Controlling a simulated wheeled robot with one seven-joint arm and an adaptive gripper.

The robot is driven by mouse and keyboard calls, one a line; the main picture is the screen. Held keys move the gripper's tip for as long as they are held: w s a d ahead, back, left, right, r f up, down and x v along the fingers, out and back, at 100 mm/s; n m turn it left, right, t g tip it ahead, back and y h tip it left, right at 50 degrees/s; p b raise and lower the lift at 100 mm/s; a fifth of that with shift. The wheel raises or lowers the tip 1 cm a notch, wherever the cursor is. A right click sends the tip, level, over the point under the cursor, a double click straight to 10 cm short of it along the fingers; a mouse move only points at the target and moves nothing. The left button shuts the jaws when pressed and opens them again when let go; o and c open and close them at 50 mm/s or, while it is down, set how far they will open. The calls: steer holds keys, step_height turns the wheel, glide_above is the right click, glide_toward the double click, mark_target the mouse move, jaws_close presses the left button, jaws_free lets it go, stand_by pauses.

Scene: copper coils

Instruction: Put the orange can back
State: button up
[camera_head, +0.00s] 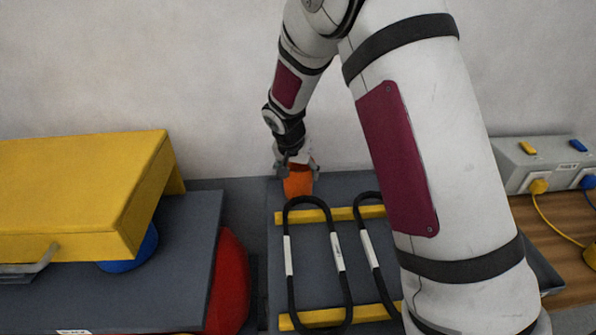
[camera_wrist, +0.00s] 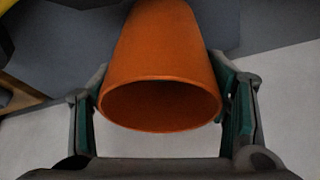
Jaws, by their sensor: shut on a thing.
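The orange can (camera_head: 298,183) is at the far end of the grey surface, close to the wall, in the head view. It fills the upper middle of the wrist view (camera_wrist: 160,65), with its round dark opening facing the camera. My gripper (camera_head: 296,172) is shut on it, one finger on each side, as the wrist view also shows (camera_wrist: 160,112). I cannot tell whether the can's far end touches the surface.
Black loops with white labels (camera_head: 338,252) lie across yellow bars (camera_head: 330,214) in front of the can. A yellow box-like part (camera_head: 80,190) and a red rounded thing (camera_head: 229,285) are at left. A grey socket box (camera_head: 540,165) with plugs stands at right.

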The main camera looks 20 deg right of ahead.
steer(key=shift+f, duration=0.15)
steer(key=o, duration=1.6)
